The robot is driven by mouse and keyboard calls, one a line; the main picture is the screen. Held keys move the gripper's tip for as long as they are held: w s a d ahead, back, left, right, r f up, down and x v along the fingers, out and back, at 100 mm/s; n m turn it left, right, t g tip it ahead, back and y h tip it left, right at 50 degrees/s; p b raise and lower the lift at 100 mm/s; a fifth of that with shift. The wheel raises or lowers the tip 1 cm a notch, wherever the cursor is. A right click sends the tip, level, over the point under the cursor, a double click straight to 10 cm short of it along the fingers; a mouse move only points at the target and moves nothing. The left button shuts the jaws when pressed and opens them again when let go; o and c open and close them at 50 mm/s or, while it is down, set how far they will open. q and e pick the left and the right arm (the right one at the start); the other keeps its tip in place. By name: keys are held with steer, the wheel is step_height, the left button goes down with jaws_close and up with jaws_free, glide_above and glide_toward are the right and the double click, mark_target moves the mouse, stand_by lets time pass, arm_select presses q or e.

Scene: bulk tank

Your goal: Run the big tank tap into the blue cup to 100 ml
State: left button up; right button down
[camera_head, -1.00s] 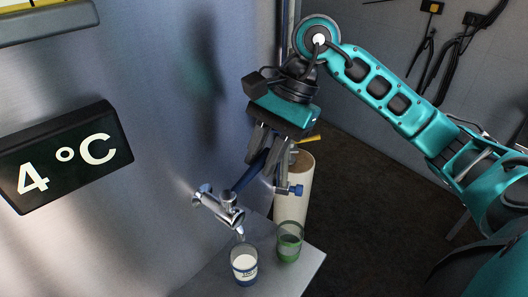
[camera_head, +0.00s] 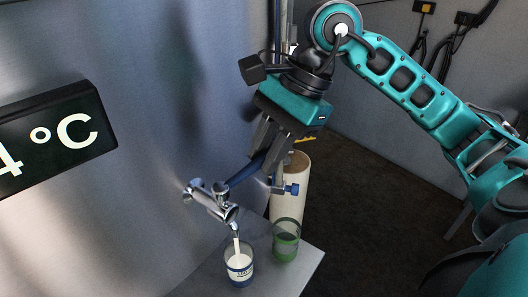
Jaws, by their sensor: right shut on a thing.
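The big tank tap (camera_head: 212,201) is a chrome tap sticking out of the steel tank wall, with a blue lever (camera_head: 243,175). My right gripper (camera_head: 268,160) is shut on that lever from above. A white stream runs from the spout into the blue cup (camera_head: 240,270), which stands upright beneath it. The cup is clear with blue trim and white liquid in it. Its level against the marks is too small to read. My left gripper is not in view.
A green-tinted cup (camera_head: 286,240) stands just right of the blue cup on a grey shelf (camera_head: 298,272). A small blue-handled valve (camera_head: 291,190) sits by a pale cylinder (camera_head: 287,206) behind. A black 4 °C display (camera_head: 55,140) hangs on the tank at left.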

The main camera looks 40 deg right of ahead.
steer(key=shift+f, duration=0.15)
steer(key=c, duration=1)
jaws_free()
steer(key=shift+o, duration=0.2)
steer(key=p+v, duration=0.1)
steer(key=v, duration=1.2)
steer(key=shift+p, duration=0.35)
steer(key=shift+w, duration=0.1)
